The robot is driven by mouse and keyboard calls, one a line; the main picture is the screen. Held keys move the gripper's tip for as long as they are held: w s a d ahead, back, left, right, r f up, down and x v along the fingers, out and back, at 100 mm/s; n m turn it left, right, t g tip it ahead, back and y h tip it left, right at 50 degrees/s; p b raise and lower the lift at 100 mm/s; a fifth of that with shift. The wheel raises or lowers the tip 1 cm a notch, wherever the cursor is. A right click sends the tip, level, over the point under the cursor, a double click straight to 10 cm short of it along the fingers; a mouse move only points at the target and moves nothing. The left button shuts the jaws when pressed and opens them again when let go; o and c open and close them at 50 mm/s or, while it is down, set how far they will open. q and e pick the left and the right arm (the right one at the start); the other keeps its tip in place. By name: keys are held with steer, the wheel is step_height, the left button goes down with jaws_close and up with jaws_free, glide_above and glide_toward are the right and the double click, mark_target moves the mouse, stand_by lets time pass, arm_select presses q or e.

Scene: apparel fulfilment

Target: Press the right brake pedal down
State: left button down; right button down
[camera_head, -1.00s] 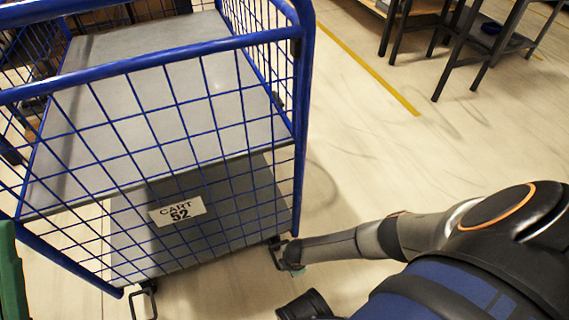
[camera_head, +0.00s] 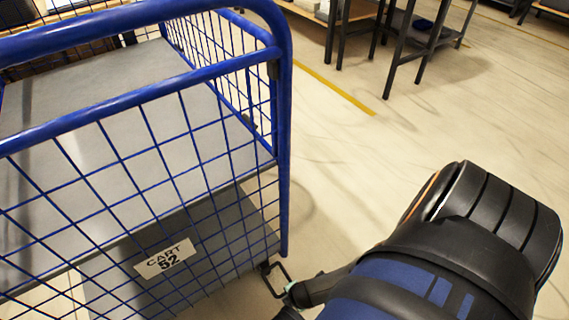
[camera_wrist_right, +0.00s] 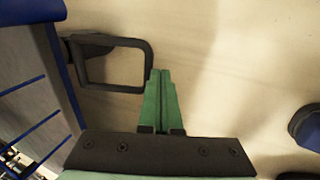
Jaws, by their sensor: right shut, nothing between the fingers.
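The right brake pedal is a black rectangular loop (camera_head: 284,271) at the foot of the blue cart's near right corner post. It also shows in the right wrist view (camera_wrist_right: 110,42), jutting out from the cart. My right gripper (camera_wrist_right: 160,74) has green fingers pressed together, with nothing between them. Its tips are at the loop's outer end, just beside it; I cannot tell whether they touch it or how their heights compare. In the head view only a bit of the right gripper (camera_head: 291,288) shows beyond my arm. My left gripper is out of view.
The blue wire cart (camera_head: 284,150) with grey shelves fills the left side, with a "CART 52" label (camera_head: 165,258) on its mesh. Dark-legged tables (camera_head: 410,45) stand at the back. The floor right of the cart is open, with a yellow line (camera_head: 335,90).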

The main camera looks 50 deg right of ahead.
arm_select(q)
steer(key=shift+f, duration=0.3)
arm_select(e)
steer(key=shift+f, duration=0.35)
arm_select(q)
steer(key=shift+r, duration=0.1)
arm_select(e)
steer(key=shift+s+r, duration=0.1)
